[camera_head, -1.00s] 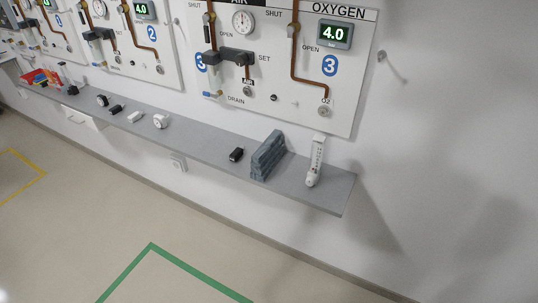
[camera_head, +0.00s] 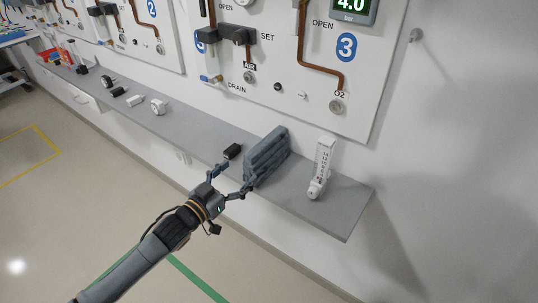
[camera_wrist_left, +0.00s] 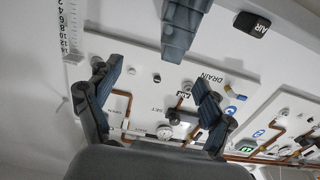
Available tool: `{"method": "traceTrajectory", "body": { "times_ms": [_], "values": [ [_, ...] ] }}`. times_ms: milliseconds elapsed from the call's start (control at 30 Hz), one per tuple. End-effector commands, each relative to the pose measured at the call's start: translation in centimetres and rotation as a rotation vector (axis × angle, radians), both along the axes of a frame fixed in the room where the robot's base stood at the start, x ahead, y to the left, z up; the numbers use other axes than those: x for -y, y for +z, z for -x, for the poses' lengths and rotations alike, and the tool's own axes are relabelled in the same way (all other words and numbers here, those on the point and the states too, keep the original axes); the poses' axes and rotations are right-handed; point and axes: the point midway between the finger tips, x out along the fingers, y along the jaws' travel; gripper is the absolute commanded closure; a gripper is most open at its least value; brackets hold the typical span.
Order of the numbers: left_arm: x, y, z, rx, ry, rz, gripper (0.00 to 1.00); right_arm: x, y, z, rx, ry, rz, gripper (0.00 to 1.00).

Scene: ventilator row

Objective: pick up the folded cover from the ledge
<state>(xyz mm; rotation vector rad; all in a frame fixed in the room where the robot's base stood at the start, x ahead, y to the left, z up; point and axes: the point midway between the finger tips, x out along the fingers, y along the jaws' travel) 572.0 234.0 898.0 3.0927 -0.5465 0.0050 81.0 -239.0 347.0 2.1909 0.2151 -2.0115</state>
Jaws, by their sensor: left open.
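The folded cover (camera_head: 266,157), a grey-blue stack of layers, stands on the grey ledge (camera_head: 335,212) between a small black block and a white flowmeter. My left gripper (camera_head: 236,174) is open and empty at the ledge's front edge, with its fingers spread just in front and to the left of the cover. In the left wrist view, the cover (camera_wrist_left: 182,28) shows at the top, beyond the open fingers (camera_wrist_left: 158,95). I cannot tell whether a finger touches it. My right gripper is not in view.
Several small fittings lie farther left. The gas panel (camera_head: 300,75) is on the wall above. The ledge's right end is bare.

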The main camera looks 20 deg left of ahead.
Motion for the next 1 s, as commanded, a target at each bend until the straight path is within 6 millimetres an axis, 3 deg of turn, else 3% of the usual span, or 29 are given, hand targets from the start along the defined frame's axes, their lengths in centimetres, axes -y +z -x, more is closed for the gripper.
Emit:
{"method": "traceTrajectory", "body": {
  "times_ms": [100, 300, 533, 800, 1000],
  "values": [
    [0.8, 0.2, -2.4, 0.002, 0.001, 0.002, 0.19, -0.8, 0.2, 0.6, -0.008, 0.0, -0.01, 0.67],
    [1.8, 0.1, -5.2, 0.0, 0.002, 0.001, 0.19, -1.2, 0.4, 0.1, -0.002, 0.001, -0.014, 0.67],
    [2.2, 0.1, -6.5, 0.0, 0.001, 0.0, 0.19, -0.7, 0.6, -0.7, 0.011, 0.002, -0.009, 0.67],
    [2.8, 0.0, -10.1, 0.0, 0.002, 0.0, 0.19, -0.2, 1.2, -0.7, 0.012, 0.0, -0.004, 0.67],
    [3.2, -0.1, -11.2, -0.002, 0.002, -0.001, 0.19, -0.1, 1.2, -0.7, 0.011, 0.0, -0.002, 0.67]
  ]
}}
